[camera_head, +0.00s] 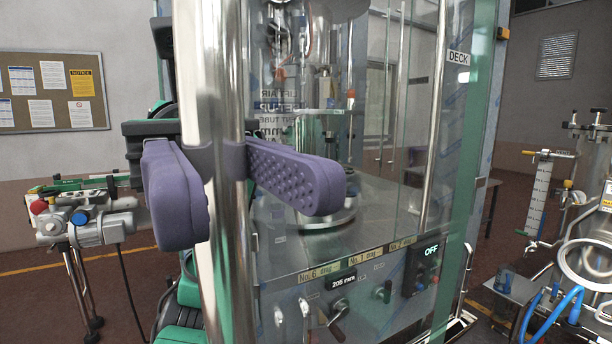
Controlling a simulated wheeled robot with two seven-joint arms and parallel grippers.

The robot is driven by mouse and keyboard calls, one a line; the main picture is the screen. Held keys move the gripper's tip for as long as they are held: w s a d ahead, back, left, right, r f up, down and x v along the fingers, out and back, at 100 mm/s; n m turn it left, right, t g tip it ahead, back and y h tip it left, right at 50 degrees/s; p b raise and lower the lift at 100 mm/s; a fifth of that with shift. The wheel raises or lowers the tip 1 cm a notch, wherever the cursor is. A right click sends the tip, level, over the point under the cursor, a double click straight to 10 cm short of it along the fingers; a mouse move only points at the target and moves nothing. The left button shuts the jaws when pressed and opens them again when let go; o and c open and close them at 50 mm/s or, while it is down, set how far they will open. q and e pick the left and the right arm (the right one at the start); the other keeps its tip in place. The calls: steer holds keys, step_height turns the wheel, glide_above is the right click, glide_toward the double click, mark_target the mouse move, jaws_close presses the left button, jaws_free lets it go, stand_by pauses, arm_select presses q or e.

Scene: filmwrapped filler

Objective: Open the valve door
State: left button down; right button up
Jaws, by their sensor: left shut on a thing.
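A clear-walled filler cabinet fills the middle of the head view. A thick, shiny vertical steel bar (222,70) stands at its near left side; I cannot tell if it is the door's handle or part of the frame. My left gripper (252,205), with purple padded fingers, is shut on this bar, one finger on each side of it. A clear panel (400,130) on the cabinet, which may be the valve door, has a thin vertical steel bar (435,110) near its right edge. I cannot tell whether the door is ajar. My right gripper is not in view.
Inside the cabinet, a steel deck (385,205) carries filling parts. A control box reading OFF (428,258) and a small crank (337,318) are at its front. Machinery (85,222) stands at left, and steel equipment with blue hoses (565,305) at right.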

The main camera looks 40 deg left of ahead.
arm_select(q)
steer(key=shift+s+a, duration=0.2)
steer(key=shift+s, duration=0.1)
steer(key=shift+w+d+r, duration=0.1)
steer(key=shift+w, duration=0.05)
steer(key=c, duration=0.6)
jaws_free()
steer(key=shift+w+a, duration=0.1)
steer(key=shift+a, duration=0.2)
steer(key=b+v, duration=0.1)
steer(key=v, duration=1.3)
